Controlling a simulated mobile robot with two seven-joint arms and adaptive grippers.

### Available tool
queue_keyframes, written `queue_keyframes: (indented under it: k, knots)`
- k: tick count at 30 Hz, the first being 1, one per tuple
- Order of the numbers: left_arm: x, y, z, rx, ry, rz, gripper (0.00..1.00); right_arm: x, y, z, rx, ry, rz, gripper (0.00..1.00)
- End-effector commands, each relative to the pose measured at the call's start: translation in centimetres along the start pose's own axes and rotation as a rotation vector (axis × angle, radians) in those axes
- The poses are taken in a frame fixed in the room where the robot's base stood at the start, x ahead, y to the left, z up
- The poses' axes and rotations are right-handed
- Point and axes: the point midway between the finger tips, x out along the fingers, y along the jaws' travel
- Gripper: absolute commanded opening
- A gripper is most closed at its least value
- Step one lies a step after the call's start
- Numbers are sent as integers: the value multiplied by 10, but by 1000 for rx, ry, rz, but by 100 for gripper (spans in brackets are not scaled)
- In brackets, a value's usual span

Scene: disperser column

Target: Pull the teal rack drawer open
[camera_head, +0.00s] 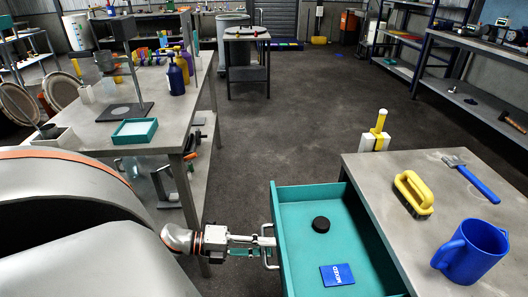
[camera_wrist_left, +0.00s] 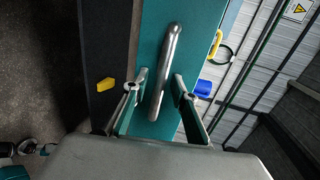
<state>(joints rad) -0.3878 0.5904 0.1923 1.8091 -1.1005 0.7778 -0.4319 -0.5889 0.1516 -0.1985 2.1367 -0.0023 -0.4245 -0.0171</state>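The teal drawer (camera_head: 380,262) stands pulled out from the grey-topped bench, its inside open to view. My left gripper (camera_head: 264,246) is at the handle. In the left wrist view, the handle (camera_wrist_left: 167,62) runs between the two fingers of the gripper (camera_wrist_left: 159,84), with visible gaps on both sides. The fingers are apart and look open around it. My right gripper is in neither view.
On the bench top (camera_head: 375,174) are a yellow-handled brush (camera_head: 413,193), a blue mug (camera_head: 470,252) and a blue-handled scraper (camera_head: 474,180). A second table (camera_head: 190,105) with a teal tray (camera_head: 135,131) stands left. The floor between is clear.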

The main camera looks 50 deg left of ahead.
Motion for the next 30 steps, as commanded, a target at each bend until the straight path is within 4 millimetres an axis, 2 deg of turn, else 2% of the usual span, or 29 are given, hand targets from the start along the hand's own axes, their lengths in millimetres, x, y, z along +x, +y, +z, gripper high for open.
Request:
queue_keyframes:
  k: [6, 10, 21, 25, 30]
  knots:
    - [-2, 1, 0, -1, 0, 1, 27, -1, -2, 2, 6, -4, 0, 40]
    - [-13, 1, -1, -2, 0, 3, 27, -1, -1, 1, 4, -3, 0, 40]
    - [-85, 2, -1, -2, 0, 4, 27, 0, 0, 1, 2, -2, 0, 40]
    - [-104, 1, 0, -2, -1, 3, 27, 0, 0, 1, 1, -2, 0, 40]
    - [-118, 0, 0, 0, 0, 1, 27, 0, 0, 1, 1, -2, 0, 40]
